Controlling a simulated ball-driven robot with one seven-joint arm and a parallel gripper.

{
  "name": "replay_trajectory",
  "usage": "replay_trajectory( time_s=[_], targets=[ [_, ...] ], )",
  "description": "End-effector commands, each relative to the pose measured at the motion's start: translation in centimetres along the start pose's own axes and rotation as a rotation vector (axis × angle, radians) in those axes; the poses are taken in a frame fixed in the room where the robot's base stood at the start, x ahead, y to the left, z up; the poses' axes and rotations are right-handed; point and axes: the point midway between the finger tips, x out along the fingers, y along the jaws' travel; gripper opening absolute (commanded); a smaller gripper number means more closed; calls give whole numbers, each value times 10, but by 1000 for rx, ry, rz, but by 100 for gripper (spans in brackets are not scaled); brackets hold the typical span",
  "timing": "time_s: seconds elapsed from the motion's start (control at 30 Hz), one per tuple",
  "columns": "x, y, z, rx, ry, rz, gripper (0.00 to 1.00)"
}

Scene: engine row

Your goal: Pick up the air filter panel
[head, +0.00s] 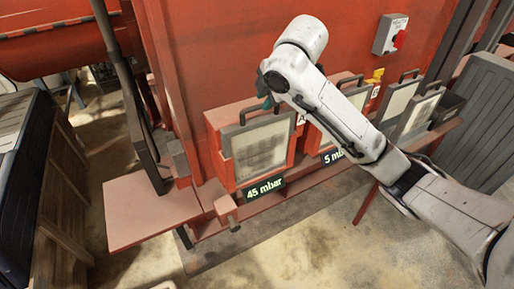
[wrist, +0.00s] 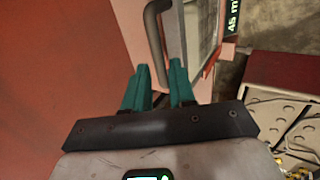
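An air filter panel (head: 260,148) with a grey frame and a pale, dirty face sits in a red housing above a "45 mbar" display. My gripper (head: 268,102) is at its top by the dark handle, mostly hidden by my arm. In the wrist view the teal fingers of my gripper (wrist: 159,66) are apart, with the panel's dark curved handle (wrist: 153,35) running down towards the gap between them. I cannot tell whether the fingers touch the handle. The panel's face (wrist: 201,35) shows only partly there.
A second panel (head: 352,101) stands right of it above a "5 mbar" display, partly behind my arm. More panels (head: 398,97) with handles stand farther right. A red ledge (head: 150,209) juts out at lower left. The concrete floor (head: 300,245) in front is clear.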

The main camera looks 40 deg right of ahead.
Motion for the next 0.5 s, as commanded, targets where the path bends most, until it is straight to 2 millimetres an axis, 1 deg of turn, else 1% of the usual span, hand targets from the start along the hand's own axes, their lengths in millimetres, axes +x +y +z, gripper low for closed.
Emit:
replay_trajectory(
  time_s=[0.03, 0.17, 0.27, 0.5],
  targets=[
    [5, 0, 1, 1, -1, -1, 25],
    [12, 0, 0, 1, 0, 0, 25],
    [21, 1, 0, 1, -1, -2, 25],
    [54, 3, 0, 2, 0, -1, 25]
  ],
)
